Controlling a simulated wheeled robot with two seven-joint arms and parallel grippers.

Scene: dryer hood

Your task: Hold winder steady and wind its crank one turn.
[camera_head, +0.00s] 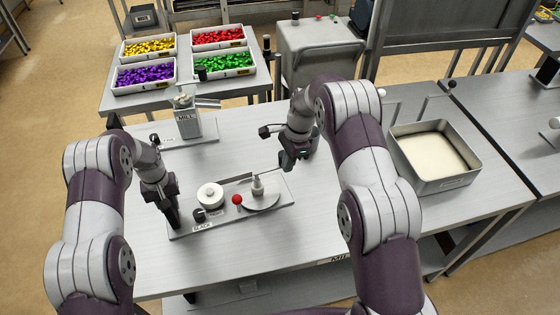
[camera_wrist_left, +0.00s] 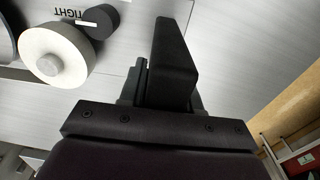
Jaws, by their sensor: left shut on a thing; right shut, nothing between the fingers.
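The winder (camera_head: 188,231) is a long grey base on the table, labelled BLACK at its front left. It carries a white spool (camera_head: 210,194), a small black knob (camera_head: 199,215), a red ball (camera_head: 237,199) and a round plate with an upright grey post (camera_head: 258,188). The red ball looks like the crank's knob. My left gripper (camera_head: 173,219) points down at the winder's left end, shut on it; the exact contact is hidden. The left wrist view shows the spool (camera_wrist_left: 55,55) and knob (camera_wrist_left: 100,21) beside the finger. My right gripper (camera_head: 286,165) is shut and empty, above and right of the post.
A mill (camera_head: 187,122) on a plate stands behind the winder. A metal tray of pale material (camera_head: 432,153) is at the right, beyond my right arm. Bins of coloured pieces (camera_head: 148,75) stand on a back table. The table front between my arms is clear.

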